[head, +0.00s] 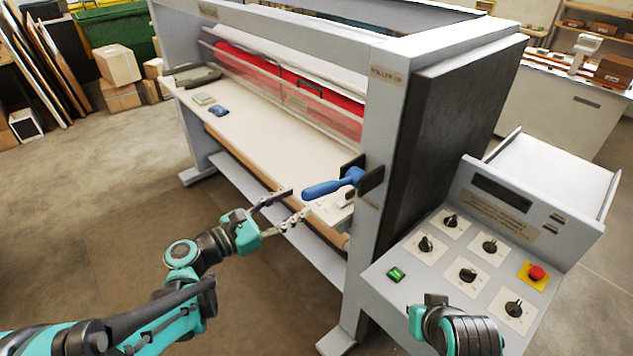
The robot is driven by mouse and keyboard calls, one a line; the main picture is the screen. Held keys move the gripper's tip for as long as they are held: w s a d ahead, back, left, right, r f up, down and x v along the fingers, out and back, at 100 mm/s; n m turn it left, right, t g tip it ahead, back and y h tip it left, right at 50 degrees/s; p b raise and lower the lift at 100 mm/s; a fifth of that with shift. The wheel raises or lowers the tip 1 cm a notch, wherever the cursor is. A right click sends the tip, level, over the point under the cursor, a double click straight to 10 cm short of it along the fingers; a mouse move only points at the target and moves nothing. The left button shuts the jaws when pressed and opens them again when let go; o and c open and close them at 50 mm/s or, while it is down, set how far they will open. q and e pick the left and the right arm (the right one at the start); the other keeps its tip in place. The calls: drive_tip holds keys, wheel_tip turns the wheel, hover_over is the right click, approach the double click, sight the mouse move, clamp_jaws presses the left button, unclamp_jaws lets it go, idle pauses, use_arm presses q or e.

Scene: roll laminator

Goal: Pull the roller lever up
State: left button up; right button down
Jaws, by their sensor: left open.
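The roller lever (322,188) has a blue handle. It sticks out to the left from a dark slotted plate on the laminator's end post, pointing left and slightly down. My left gripper (297,203) is open and empty. Its two dark fingers point right toward the handle's free end, one tip just left of it and the other just below. I cannot tell whether a finger touches the handle. Part of my right arm shows at the bottom right, but no fingers of the right gripper show.
The laminator's pale table (270,145) runs back left under a red roller (235,62), with a blue object (219,110) on it. A control panel (462,265) with several knobs and a red button (537,272) stands right of the post (375,165). Open floor lies left.

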sight(316, 192)
use_arm(q)
drive_tip(key=x, duration=0.7)
drive_tip(key=shift+w+d+b, duration=0.1)
drive_tip(key=shift+d+b, duration=0.1)
drive_tip(key=shift+b, duration=0.1)
clamp_jaws()
